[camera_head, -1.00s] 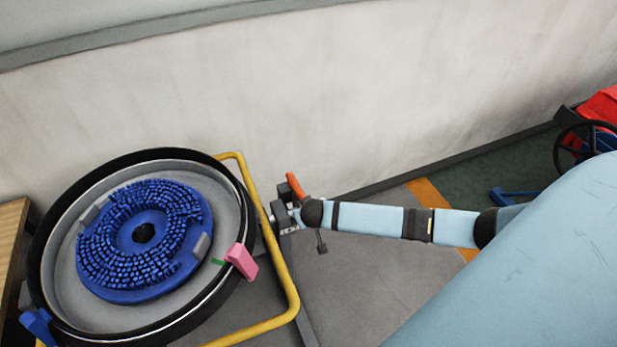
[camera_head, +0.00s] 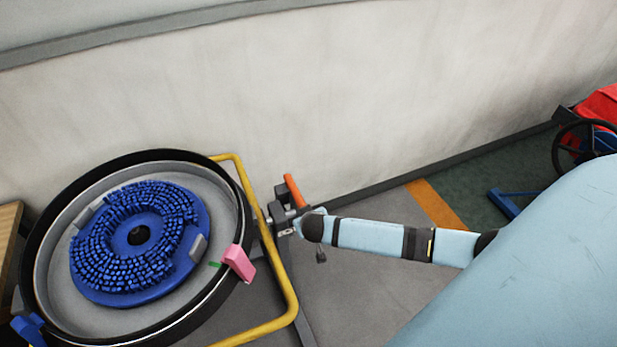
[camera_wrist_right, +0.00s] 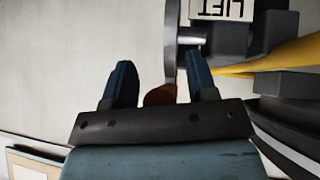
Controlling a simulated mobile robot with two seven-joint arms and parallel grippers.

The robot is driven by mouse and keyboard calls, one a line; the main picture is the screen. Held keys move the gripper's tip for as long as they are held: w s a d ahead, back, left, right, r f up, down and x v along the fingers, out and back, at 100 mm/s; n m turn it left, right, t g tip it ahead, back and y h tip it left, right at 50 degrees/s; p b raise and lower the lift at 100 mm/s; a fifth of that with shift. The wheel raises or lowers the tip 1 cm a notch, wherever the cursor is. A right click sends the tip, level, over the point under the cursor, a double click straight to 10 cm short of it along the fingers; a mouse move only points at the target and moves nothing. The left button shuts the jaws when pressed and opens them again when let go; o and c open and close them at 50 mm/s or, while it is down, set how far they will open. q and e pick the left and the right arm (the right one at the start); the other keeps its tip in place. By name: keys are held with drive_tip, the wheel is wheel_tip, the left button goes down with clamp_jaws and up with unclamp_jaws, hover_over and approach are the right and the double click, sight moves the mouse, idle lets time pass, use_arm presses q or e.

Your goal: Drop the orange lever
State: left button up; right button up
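The orange lever (camera_head: 295,190) stands tilted beside the yellow-railed machine in the head view. In the right wrist view its rounded orange-red end (camera_wrist_right: 160,95) shows low between the fingers, near the palm. My right gripper (camera_wrist_right: 161,62) has its two dark blue fingers spread apart, with a visible gap on the left of the lever. In the head view my right gripper (camera_head: 286,226) is at the lever's base, partly hidden among the grey bracket parts. My left gripper is in neither view.
A round tank with a blue brush (camera_head: 140,245) and a pink clip (camera_head: 239,263) is on the left. A yellow rail (camera_head: 284,285) runs beside the lever. A pale wall (camera_head: 330,110) stands behind. A "LIFT" label (camera_wrist_right: 222,9) is near the fingers.

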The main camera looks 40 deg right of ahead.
drive_tip(key=v, duration=1.3)
drive_tip(key=shift+s+r, duration=0.3)
drive_tip(key=shift+a, duration=0.2)
drive_tip(key=s+a+r+n+t+y+p, duration=0.1)
drive_tip(key=s+a+n+t+y+p, duration=0.2)
drive_tip(key=s+a, duration=0.8)
drive_tip(key=s+n+y+p, duration=0.2)
drive_tip(key=y, duration=0.2)
drive_tip(key=shift+a+t, duration=0.3)
